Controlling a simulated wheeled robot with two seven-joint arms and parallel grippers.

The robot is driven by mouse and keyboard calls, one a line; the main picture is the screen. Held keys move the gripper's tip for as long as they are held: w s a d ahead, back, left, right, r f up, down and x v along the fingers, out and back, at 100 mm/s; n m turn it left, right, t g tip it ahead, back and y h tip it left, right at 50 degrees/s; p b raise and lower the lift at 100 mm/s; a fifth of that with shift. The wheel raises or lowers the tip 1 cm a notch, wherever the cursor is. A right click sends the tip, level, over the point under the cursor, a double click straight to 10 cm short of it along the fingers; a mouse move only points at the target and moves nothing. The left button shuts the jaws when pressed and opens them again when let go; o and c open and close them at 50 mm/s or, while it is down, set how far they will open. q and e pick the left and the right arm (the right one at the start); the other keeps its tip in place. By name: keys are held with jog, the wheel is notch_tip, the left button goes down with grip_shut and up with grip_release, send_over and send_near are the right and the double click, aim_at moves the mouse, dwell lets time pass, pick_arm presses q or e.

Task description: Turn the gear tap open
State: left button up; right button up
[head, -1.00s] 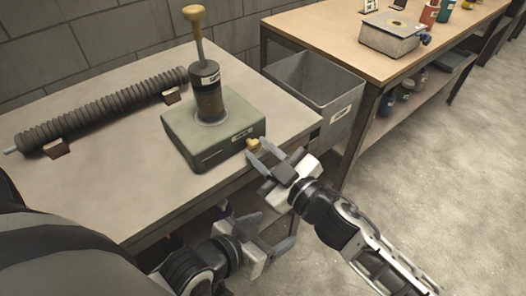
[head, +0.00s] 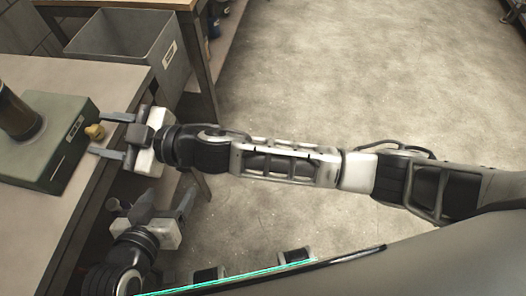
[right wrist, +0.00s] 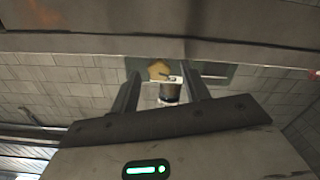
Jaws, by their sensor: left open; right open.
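The gear tap (head: 95,131) is a small brass-yellow knob on the front side of the olive-green box (head: 50,140), at the table's edge. My right gripper (head: 97,134) is open, its two fingers on either side of the tap; I cannot tell whether they touch it. In the right wrist view, which looks upside down, the tap (right wrist: 158,70) shows between the fingers. A dark amber cylinder (head: 14,112) stands on the box, cut off by the left edge of the head view. My left gripper (head: 150,203) is open and empty, lower, beside the table's edge.
A grey bin (head: 125,45) stands on the floor beyond the table (head: 45,225). A wooden-topped bench (head: 150,3) is behind it. The floor (head: 320,75) to the right is clear.

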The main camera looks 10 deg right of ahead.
jog(key=m, duration=0.1)
jog(key=m+b, duration=0.2)
jog(key=m, duration=0.1)
jog(key=shift+f, duration=0.25)
jog(key=shift+d+r+m+b, duration=0.15)
jog(key=shift+m+b, duration=0.25)
jog(key=shift+m, duration=0.3)
jog(key=s+d+r+m+t+h+p, duration=0.1)
jog(key=s+d+m+t+h+p, duration=0.15)
jog(key=d, duration=0.65)
jog(key=s+d+r+m+t+h+p, duration=0.1)
jog(key=d+m+t+p, duration=0.15)
jog(key=d, duration=0.55)
jog(key=s+d+f+m+h+p, duration=0.4)
jog(key=d+f+h, duration=0.5)
jog(key=d, duration=0.5)
jog(key=shift+f+g, duration=0.3)
jog(key=shift+f, duration=0.05)
jog(key=shift+d, duration=0.1)
